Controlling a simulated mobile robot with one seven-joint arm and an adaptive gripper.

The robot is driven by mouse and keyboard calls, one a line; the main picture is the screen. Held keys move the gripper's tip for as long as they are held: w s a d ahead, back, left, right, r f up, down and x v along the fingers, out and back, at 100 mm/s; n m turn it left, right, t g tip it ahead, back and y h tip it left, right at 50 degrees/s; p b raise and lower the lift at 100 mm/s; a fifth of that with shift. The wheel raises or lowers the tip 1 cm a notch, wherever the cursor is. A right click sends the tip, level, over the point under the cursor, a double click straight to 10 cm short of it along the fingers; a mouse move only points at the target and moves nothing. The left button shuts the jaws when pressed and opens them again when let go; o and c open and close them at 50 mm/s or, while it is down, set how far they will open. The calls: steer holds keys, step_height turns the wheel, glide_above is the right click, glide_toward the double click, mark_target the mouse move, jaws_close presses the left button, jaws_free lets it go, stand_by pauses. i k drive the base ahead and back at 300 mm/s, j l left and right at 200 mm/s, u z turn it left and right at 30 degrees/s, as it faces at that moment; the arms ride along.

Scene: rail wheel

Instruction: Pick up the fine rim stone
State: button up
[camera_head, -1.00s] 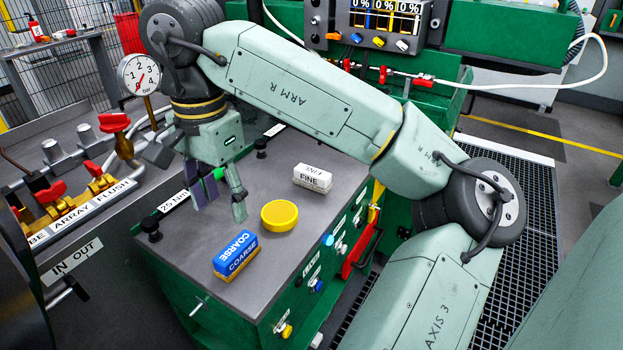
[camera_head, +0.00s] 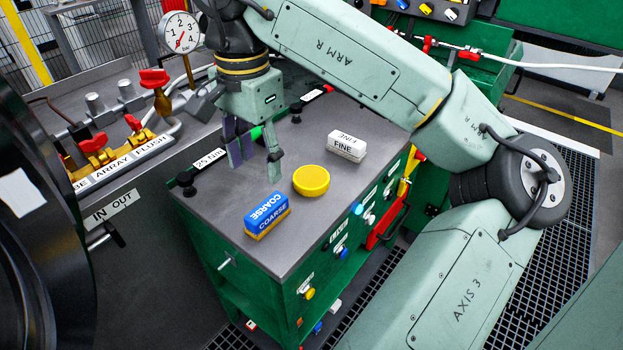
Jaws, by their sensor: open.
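The fine rim stone (camera_head: 346,146) is a small white block marked FINE. It lies on the grey top of the green cabinet (camera_head: 215,205), toward the right edge. My gripper (camera_head: 256,168) points down over the left part of the cabinet top, to the left of the fine stone and apart from it. Its fingers are spread and nothing is between them. Whether the fingertips touch the top cannot be told.
A yellow round tin (camera_head: 311,181) stands between my gripper and the fine stone's near side. A blue and yellow COARSE stone (camera_head: 266,216) lies nearer the front. Black knobs (camera_head: 187,184) stand at the left edge. A valve bench (camera_head: 130,160) with a gauge (camera_head: 180,33) is at left.

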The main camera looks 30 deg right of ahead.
mark_target(353, 149)
steer(key=l+u, duration=0.3)
steer(key=l, duration=0.8)
steer(key=k+l+u, duration=0.1)
steer(key=l+u, duration=0.2)
steer(key=l, duration=0.75)
